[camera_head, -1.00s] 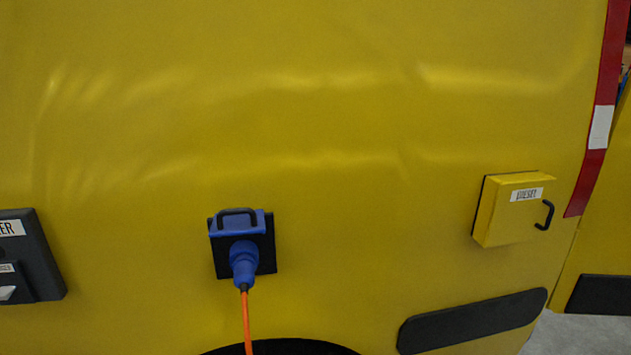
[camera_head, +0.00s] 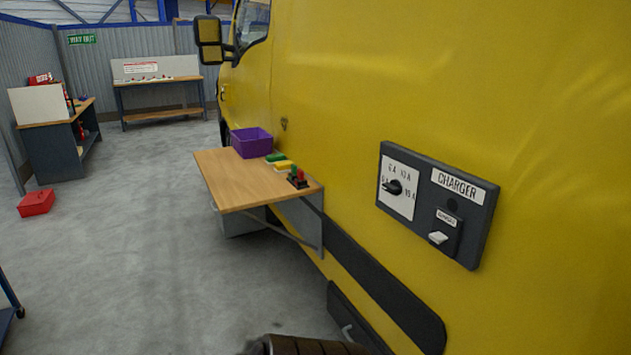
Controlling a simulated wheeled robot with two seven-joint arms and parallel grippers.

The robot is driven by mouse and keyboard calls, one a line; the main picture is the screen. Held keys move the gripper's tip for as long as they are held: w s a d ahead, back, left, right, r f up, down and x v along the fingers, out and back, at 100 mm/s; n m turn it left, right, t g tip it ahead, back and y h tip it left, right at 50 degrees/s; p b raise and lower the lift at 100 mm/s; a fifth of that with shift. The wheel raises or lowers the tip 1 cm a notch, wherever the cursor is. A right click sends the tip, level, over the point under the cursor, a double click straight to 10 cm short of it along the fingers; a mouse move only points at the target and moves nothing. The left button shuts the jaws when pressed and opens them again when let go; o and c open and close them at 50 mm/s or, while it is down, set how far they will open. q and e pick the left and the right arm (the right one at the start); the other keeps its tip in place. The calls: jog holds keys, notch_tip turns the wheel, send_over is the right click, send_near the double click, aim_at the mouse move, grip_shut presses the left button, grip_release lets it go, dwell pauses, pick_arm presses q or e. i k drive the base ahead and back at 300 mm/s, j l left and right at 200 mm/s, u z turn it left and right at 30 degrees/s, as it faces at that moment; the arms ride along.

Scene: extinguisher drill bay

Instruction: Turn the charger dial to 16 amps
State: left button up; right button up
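The dark charger panel (camera_head: 480,222) is fixed to the yellow vehicle side at the right. Its dial (camera_head: 393,187) is a black knob on a white plate (camera_head: 400,206) with amp marks around it. The knob's pointer appears to point left, toward the lowest mark; the small print is hard to read. The 16 A mark seems to be at the right of the knob. A small switch box (camera_head: 447,222) with a white lever (camera_head: 438,238) sits right of the dial, under the CHARGER label (camera_head: 458,186). Neither gripper is in view.
A wooden shelf (camera_head: 235,180) juts from the vehicle left of the panel, holding a purple bin (camera_head: 251,142) and small coloured items. Workbenches (camera_head: 160,81) stand farther back. A red box (camera_head: 36,203) lies on the floor. The floor at left centre is clear.

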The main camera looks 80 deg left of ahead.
aim_at(393, 187)
jog(key=u, duration=2.2)
jog(key=j+z, duration=0.1)
jog(key=z, duration=0.45)
jog(key=i+j+z, duration=0.15)
jog(key=j+z, duration=0.25)
jog(key=j, duration=0.3)
jog(key=j+z, duration=0.4)
jog(key=j, duration=0.3)
jog(key=i, duration=0.05)
